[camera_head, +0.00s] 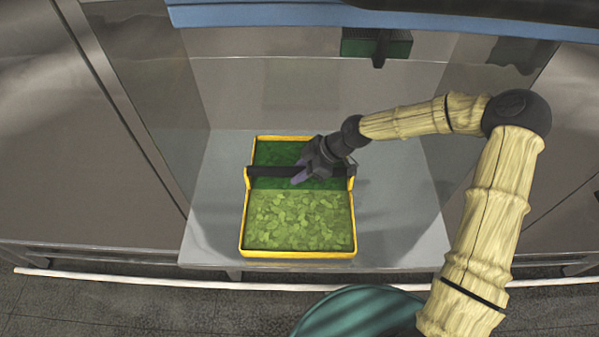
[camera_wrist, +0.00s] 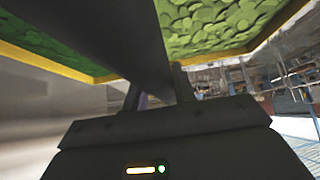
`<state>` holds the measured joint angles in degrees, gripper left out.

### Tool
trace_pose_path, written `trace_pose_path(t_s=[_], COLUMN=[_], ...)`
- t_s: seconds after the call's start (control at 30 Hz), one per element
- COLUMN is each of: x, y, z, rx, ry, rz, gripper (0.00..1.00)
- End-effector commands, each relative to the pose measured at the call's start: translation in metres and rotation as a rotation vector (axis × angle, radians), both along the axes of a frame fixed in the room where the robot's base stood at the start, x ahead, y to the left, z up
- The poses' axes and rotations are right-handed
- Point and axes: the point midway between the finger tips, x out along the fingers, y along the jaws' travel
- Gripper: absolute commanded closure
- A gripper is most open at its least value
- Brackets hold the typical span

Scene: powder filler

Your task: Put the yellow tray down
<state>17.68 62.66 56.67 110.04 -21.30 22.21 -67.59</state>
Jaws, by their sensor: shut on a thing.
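The yellow tray (camera_head: 297,254) is in the middle of the head view, over the grey shelf of the filler bay. It has a green inside with light green bits in its near part and a dark bar (camera_head: 262,172) across its middle. My gripper (camera_head: 318,170) is shut on this bar, right of its centre. In the wrist view the tray's yellow rim (camera_wrist: 45,62) runs above my gripper (camera_wrist: 155,85), with the dark bar between the fingers. I cannot tell whether the tray's underside touches the shelf.
The grey shelf (camera_head: 405,235) has free room on both sides of the tray. Grey side walls (camera_head: 165,110) enclose it, and a blue edge (camera_head: 250,14) crosses above. A dark green block (camera_head: 390,47) hangs at the back. A white rail (camera_head: 130,282) runs along the front near the floor.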

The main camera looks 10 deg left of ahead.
Motion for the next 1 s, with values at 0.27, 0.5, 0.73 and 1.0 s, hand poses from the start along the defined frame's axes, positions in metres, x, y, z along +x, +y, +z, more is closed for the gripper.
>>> trace_pose_path(t_s=[0.27,0.5,0.73,1.0], x=[0.000,0.000,0.000,0.001], y=[0.001,0.001,0.001,-0.003], z=[-0.012,-0.014,-0.014,-0.009], rx=[0.002,0.000,0.000,0.001], ry=[-0.003,-0.001,-0.001,-0.003], rz=[0.000,0.001,0.001,-0.001], gripper=[1.00,0.65,0.51,0.51])
